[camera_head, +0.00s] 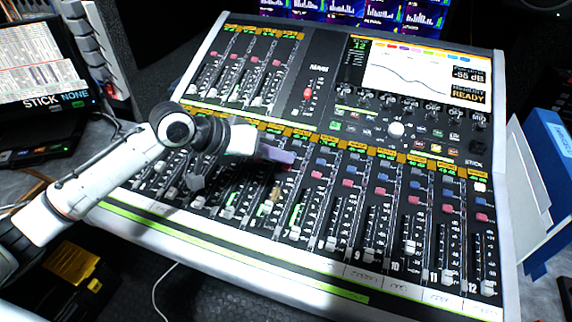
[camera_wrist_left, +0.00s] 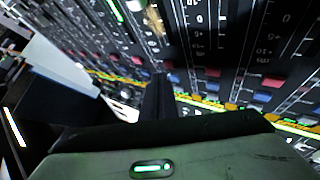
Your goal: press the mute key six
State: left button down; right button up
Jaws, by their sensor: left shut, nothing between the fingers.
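The mixing console (camera_head: 330,272) has a row of red keys with blue keys above them, one pair per channel strip. My left gripper (camera_head: 286,158) is shut and empty, with its tips over this key row near the sixth strip. It covers most of that strip's keys, so mute key six is largely hidden in the head view. In the left wrist view the dark fingers (camera_wrist_left: 159,80) point at the panel, with a red key (camera_wrist_left: 210,72) to their right. I cannot tell whether the tips touch a key. My right gripper is not in view.
Faders such as a white cap (camera_head: 331,242) fill the front of the console. A screen (camera_head: 425,68) stands at its back right. A laptop (camera_head: 40,70) is at the left, and blue and white folders (camera_head: 545,195) stand at the right edge.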

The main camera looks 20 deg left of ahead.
aim_at(279, 175)
pick_arm(q)
jog(key=shift+w+f, duration=0.1)
jog(key=shift+f, duration=0.55)
dwell(0.6)
jog(key=shift+r+p, duration=0.95)
jog(key=shift+p, duration=0.4)
jog(key=r+p, duration=0.1)
jog(key=p, duration=0.1)
jog(key=r+p, duration=0.2)
jog(key=shift+s+r, duration=0.3)
jog(key=shift+s, duration=0.05)
jog(key=shift+s+r+p, duration=0.2)
jog(key=shift+r+p, duration=0.1)
jog(key=shift+r, duration=0.85)
